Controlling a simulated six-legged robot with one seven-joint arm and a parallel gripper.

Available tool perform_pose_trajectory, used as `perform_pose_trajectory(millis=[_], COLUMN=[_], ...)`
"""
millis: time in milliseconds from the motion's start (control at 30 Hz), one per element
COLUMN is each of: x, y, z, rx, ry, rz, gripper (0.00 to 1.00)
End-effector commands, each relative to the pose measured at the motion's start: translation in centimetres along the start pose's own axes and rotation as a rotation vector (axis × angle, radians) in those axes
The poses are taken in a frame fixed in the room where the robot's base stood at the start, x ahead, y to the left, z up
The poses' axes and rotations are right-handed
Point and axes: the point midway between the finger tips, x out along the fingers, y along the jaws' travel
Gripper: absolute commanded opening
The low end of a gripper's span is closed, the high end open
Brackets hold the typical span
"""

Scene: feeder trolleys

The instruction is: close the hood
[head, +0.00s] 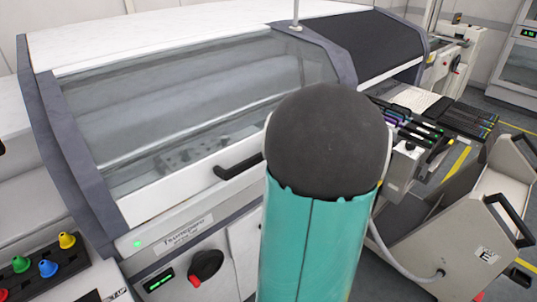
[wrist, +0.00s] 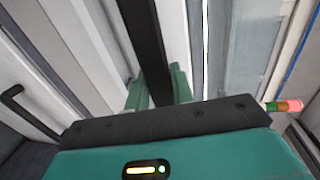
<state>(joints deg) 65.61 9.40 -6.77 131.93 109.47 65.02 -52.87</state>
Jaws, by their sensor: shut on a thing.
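The hood (head: 200,95) is a white frame with a large clear window, on the machine at the left of the head view. Its lower front edge lies low, close to the machine's front panel; I cannot tell whether a small gap is left. A black bar handle (head: 238,168) sits on that edge, its right part hidden behind my teal and dark arm. In the wrist view, my gripper (wrist: 158,86) has its teal fingers on either side of a black bar, the hood handle (wrist: 146,35), and is shut on it. The head view hides my gripper.
A grey feeder trolley (head: 450,220) with black handles stands at the right, by a row of feeders (head: 410,125). A panel with coloured knobs (head: 45,262) is at lower left. A signal light (wrist: 284,106) shows in the wrist view.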

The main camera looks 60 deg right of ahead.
Motion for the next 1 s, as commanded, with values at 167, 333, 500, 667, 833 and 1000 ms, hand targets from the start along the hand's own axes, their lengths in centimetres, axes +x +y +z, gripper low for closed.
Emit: perform_pose_trajectory(millis=[167, 333, 500, 667, 833, 1000], x=[0.1, 0.0, 0.0, -0.2, -2.2, -5.8], y=[-0.1, 0.0, 0.0, 0.0, -0.1, -0.1], z=[0.0, 0.0, 0.0, -0.1, -0.1, -0.1], rx=[-0.001, -0.001, -0.001, -0.001, -0.002, -0.001], ry=[-0.001, 0.000, 0.000, 0.001, 0.004, 0.005], rz=[-0.002, -0.001, -0.001, -0.002, -0.002, -0.002], gripper=[0.37, 0.45, 0.45, 0.45, 0.45, 0.45])
